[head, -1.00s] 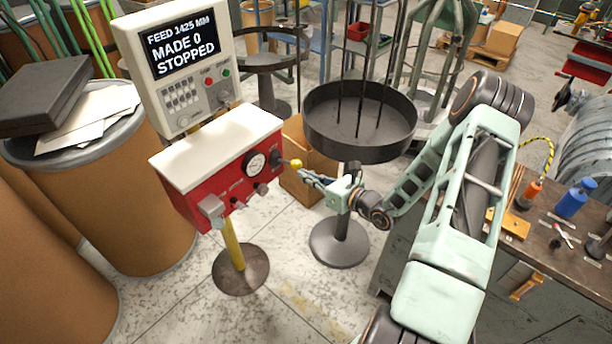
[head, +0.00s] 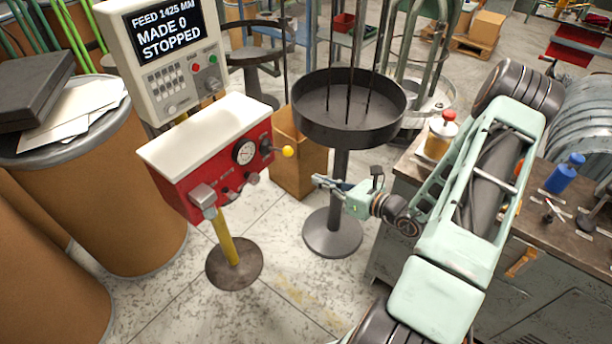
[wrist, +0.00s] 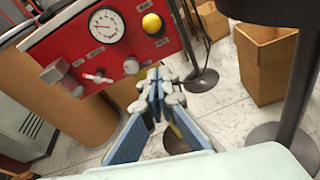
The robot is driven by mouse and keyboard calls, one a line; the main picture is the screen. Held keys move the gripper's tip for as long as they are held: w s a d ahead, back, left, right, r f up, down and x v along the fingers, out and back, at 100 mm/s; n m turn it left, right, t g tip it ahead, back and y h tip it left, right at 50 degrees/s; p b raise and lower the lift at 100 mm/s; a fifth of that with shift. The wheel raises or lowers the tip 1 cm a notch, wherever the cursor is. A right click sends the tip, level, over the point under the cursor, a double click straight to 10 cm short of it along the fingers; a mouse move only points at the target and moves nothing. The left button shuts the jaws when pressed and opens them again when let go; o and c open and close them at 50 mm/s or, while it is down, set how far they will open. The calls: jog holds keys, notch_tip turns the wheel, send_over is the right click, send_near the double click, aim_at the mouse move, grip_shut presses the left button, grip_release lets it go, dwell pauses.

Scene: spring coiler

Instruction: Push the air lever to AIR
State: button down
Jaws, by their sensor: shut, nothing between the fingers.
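The air lever's yellow ball knob (head: 288,152) sticks out from the right end of the red control box (head: 190,188). In the wrist view the knob (wrist: 152,23) sits at the upper right of the red panel, right of the round gauge (wrist: 106,25). My gripper (head: 316,180) is shut and empty, to the right of and below the knob, apart from it. In the wrist view my gripper (wrist: 156,88) shows blue fingers together, below the knob. The lever's arm is mostly hidden behind the knob in the wrist view. The panel lettering is too small to read.
A round black tray on a stand (head: 350,130) is close behind my gripper. A cardboard box (head: 296,165) stands on the floor behind the control box. A workbench (head: 490,215) with bottles is at right. A display (head: 165,45) reads "MADE 0 STOPPED".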

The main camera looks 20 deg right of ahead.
jog(key=shift+v, duration=1.4)
